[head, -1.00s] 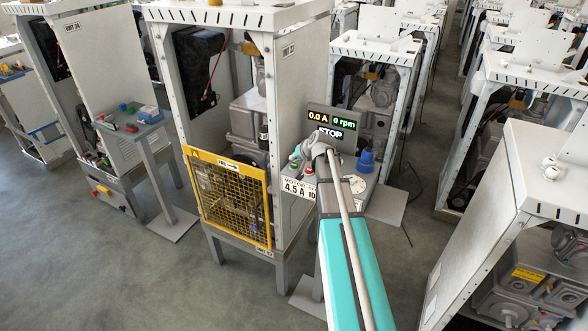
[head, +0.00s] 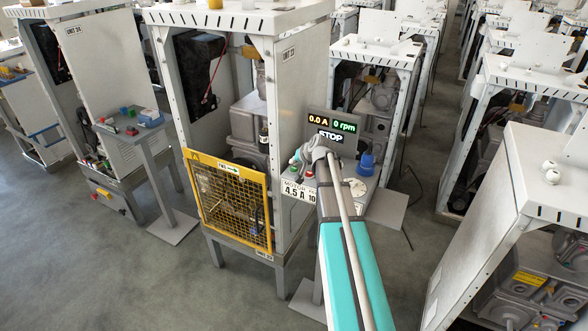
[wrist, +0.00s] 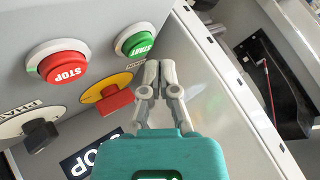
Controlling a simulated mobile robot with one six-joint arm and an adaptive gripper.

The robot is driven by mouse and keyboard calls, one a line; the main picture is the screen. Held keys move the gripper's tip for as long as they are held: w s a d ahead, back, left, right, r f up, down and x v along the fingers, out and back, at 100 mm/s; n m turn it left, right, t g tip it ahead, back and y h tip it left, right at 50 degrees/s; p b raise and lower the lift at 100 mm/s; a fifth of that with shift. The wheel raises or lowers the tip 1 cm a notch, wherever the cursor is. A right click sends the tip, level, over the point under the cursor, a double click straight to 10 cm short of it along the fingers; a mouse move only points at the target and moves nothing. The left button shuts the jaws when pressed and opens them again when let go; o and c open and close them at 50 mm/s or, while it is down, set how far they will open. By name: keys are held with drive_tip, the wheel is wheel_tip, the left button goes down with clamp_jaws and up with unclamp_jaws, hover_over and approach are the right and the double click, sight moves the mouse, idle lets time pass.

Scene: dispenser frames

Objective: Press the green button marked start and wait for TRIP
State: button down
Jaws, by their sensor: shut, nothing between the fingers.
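In the wrist view the green START button (wrist: 137,42) sits in a pale ring on the grey panel, apparently not pushed in. My gripper (wrist: 158,68) is shut and empty, its fingertips just below and to the right of that button in the picture. I see no clear contact. The red STOP button (wrist: 63,66) is to the left. In the head view the display (head: 331,125) reads 0.0 A, 0 rpm and STOP; no TRIP shows. My gripper (head: 297,157) is small there, over the control box below the display.
A red lever on a yellow plate (wrist: 108,97) is close to my fingers' left. A black knob (wrist: 38,133) is lower left. A blue knob (head: 366,162) stands at the box's right. A yellow mesh guard (head: 228,201) and the frame's side wall (head: 296,98) flank the box.

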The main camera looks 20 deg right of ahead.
sight(294, 169)
drive_tip(key=shift+f+b, duration=0.9)
idle(1.5)
drive_tip(key=shift+r, duration=0.15)
drive_tip(key=shift+r+p, duration=0.75)
drive_tip(key=shift+p, duration=0.15)
drive_tip(key=shift+r+p, duration=2.55)
drive_tip(key=shift+f, duration=0.1)
